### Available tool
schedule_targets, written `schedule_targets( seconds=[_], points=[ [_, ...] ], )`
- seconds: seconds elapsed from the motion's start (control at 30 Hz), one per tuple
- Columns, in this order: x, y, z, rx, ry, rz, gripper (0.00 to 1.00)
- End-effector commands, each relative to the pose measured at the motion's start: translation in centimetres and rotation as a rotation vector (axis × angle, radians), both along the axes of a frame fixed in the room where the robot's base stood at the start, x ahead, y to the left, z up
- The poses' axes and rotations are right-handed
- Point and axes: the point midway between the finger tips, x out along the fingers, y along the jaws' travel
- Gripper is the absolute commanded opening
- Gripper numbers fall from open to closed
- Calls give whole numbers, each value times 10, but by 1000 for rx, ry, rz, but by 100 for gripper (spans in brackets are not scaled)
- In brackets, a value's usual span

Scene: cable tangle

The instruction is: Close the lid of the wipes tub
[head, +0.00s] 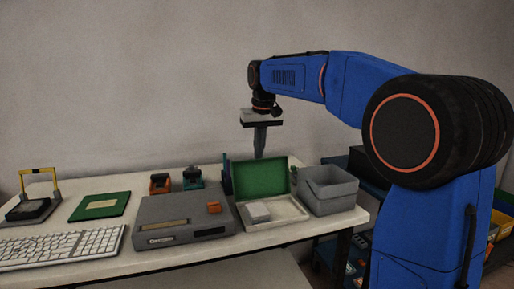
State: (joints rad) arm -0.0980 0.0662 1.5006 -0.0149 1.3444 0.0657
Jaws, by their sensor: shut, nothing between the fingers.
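No label for a wipes tub can be read. A grey tub (328,200) stands near the right end of the table; its top is too small to tell whether a lid is open. Left of it, a low white box (283,222) has its green lid (260,177) standing open at the back, with a small white block (258,211) inside. I cannot tell for certain which is the tub. My gripper (260,156) points down, shut and empty, at the top edge of the green lid in the picture, apparently behind or above it. Contact cannot be judged.
A grey device (180,232) with an orange button stands left of the white box. A keyboard (60,248), a green board (100,205) and a yellow-handled device (35,205) lie farther left. Small orange and teal items (193,178) stand behind. Shelves with bins are right of the table.

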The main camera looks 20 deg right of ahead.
Motion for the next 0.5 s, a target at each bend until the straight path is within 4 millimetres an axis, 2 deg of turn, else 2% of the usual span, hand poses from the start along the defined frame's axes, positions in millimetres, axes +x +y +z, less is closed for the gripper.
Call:
schedule_targets(
  seconds=[0.13,0.5],
  points=[
    [-7,0,0,0,3,0,0],
    [-8,0,-2,0,9,0,0]
  ],
)
